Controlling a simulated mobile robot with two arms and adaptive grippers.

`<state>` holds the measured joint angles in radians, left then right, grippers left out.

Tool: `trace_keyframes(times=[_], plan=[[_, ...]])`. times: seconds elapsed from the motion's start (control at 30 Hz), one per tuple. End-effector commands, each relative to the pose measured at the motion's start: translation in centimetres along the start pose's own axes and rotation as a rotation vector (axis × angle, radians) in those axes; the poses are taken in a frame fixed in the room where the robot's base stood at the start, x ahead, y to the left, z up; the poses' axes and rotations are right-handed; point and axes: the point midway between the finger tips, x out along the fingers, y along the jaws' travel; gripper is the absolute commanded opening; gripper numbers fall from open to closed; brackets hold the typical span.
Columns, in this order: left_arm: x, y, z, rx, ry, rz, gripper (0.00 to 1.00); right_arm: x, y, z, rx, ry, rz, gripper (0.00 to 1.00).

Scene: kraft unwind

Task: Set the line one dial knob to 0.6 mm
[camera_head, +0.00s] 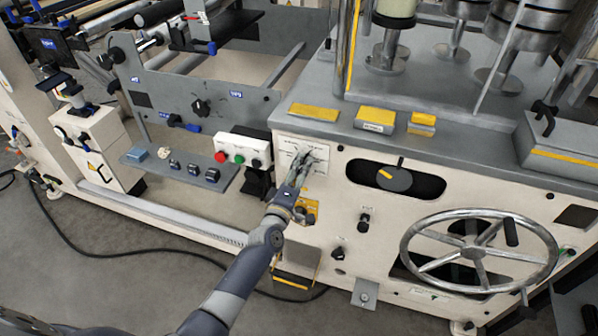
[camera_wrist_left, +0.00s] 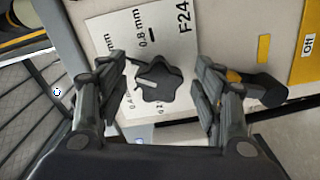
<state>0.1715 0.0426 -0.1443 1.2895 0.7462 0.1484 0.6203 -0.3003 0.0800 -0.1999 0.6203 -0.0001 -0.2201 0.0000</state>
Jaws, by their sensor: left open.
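The dark dial knob (camera_wrist_left: 160,82) sits on a white label plate (camera_wrist_left: 110,22) in the left wrist view. A pale mark on the knob points toward the picture's left. The "0.8 mm" label is readable above it; other labels near the left finger are partly hidden. My left gripper (camera_wrist_left: 158,88) is open, with one finger on each side of the knob and visible gaps between. In the head view, my left gripper (camera_head: 304,160) is in front of the plate (camera_head: 318,180) on the cream machine panel and hides the knob. My right gripper is not in view.
A switch box (camera_head: 243,150) with red and green buttons is left of the plate. A dark crank disc (camera_head: 394,178) and a large handwheel (camera_head: 475,253) are to the right. An "Off" label (camera_wrist_left: 308,45) and a dark lever (camera_wrist_left: 262,92) show beside my gripper.

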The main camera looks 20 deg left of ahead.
Motion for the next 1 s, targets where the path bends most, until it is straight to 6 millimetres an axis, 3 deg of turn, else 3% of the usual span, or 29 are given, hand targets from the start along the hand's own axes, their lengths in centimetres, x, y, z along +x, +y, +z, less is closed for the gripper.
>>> trace_keyframes(times=[0.27, 0.7, 1.0], plan=[[-1.1, -0.1, 0.0, -0.002, 0.0, 0.0, 0.61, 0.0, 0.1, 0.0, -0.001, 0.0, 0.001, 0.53], [-9.4, -0.1, 0.0, 0.001, 0.0, -0.002, 0.61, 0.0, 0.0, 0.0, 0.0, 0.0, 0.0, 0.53], [-12.0, 0.0, 0.0, 0.0, 0.0, -0.001, 0.61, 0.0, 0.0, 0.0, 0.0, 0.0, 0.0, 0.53]])
